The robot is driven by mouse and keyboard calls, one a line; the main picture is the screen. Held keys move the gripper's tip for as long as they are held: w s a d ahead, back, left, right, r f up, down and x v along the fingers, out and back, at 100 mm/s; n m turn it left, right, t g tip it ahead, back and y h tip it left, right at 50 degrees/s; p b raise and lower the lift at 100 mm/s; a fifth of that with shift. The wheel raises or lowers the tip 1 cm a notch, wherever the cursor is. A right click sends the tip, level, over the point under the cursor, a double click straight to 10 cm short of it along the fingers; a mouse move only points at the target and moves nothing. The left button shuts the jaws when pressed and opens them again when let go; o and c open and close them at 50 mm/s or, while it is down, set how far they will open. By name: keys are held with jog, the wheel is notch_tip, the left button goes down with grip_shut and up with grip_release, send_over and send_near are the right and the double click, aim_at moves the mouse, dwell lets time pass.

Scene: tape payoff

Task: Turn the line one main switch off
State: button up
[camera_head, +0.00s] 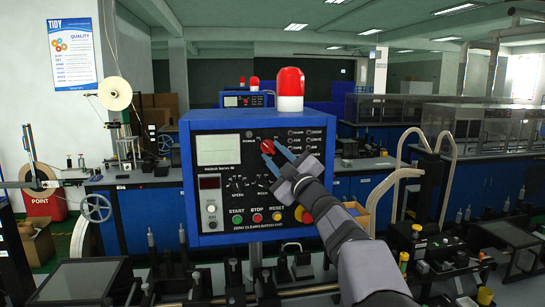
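A blue control box (188,215) with a black front panel stands in the middle of the view. A red rotary knob (267,146), which looks like the main switch, sits at the upper middle of the panel. Whether the fingers press on the knob cannot be made out. The knob's lower right side and nearby labels are partly hidden by the fingers.
Below the knob are green start (238,219), red stop (257,217) and yellow reset (278,215) buttons. A red beacon (290,85) tops the box. A second blue box (243,100) stands behind. My arm covers the panel's lower right.

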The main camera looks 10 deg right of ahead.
jog(key=shift+b+v, duration=1.35)
jog(key=shift+v, duration=1.5)
jog(key=w+d+f+m+g+h, duration=0.1)
jog(key=d+f+m+g+h, duration=0.1)
jog(key=d+f+m+h, duration=0.4)
jog(key=d+f+m+g+h, duration=0.15)
jog(key=d+f, duration=0.25)
jog(key=f, duration=0.4)
jog(key=s+d+f+m+g+h, duration=0.15)
jog(key=s+f+g, duration=0.3)
jog(key=f, duration=0.55)
jog(key=s+d+f+m+g, duration=0.1)
jog(key=s+f+m+g, duration=0.15)
jog(key=s+f, duration=0.55)
jog(key=s+a+f+m+g+y, duration=0.1)
jog(key=s+a+f+g, duration=0.25)
jog(key=s+f, duration=0.4)
jog(key=s+a+f+m+g, duration=0.15)
jog(key=s+f+g, duration=0.25)
jog(key=s+f, duration=0.4)
jog(key=s+a+g+y, duration=0.1)
jog(key=s+a, duration=0.4)
jog(key=s, duration=0.2)
jog(key=s+a+f+n+g, duration=0.1)
jog(key=s+a, duration=0.3)
jog(key=s, duration=0.3)
jog(key=shift+s+a+y, duration=0.35)
jog(key=shift+s+y, duration=0.05)
